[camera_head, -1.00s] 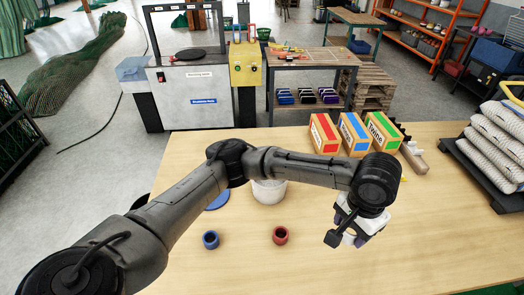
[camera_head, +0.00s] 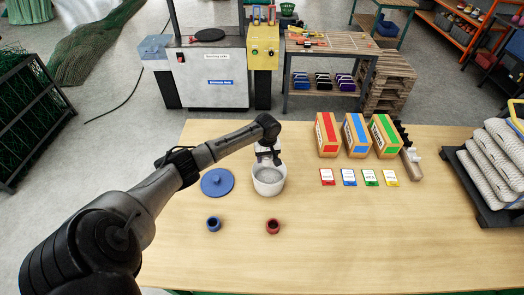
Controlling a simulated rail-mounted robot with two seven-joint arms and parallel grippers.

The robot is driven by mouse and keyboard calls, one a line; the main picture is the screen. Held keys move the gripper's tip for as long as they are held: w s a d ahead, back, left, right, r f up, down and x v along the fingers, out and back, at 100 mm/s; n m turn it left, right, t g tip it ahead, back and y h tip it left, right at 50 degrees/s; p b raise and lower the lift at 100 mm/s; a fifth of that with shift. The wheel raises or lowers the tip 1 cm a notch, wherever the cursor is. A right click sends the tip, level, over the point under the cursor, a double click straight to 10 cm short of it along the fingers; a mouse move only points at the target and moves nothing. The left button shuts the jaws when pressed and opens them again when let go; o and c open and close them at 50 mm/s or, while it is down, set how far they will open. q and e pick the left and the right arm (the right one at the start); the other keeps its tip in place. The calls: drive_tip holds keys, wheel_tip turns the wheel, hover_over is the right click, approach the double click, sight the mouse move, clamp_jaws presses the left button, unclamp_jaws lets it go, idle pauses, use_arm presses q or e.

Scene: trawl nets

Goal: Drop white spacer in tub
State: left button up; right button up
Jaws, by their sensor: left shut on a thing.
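My left arm reaches in from the left, and my left gripper (camera_head: 268,159) is over the back part of the tub's opening, pointing down. It is shut on the white spacer, which I cannot clearly pick out against the pale gripper parts and the tub. I cannot tell how far the fingertips are above or inside the rim. My right gripper is out of view.
A blue disc (camera_head: 217,182) lies left of the tub. A blue ring (camera_head: 213,225) and a red ring (camera_head: 273,226) lie in front. Coloured cards (camera_head: 348,177) and boxes (camera_head: 356,135) are to the right, with a net stack (camera_head: 497,160) beyond. The front right table is clear.

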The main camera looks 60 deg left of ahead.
use_arm(q)
drive_tip(key=shift+s+a+f, duration=0.35)
drive_tip(key=shift+s+a, duration=0.25)
drive_tip(key=shift+a, duration=0.25)
drive_tip(key=shift+f+b, duration=0.9)
drive_tip(key=shift+b, duration=0.25)
wheel_tip(320, 180, down, 3)
drive_tip(key=b, duration=0.4)
drive_tip(key=shift+r, duration=0.1)
drive_tip(key=o, duration=1)
drive_tip(key=shift+r, duration=0.1)
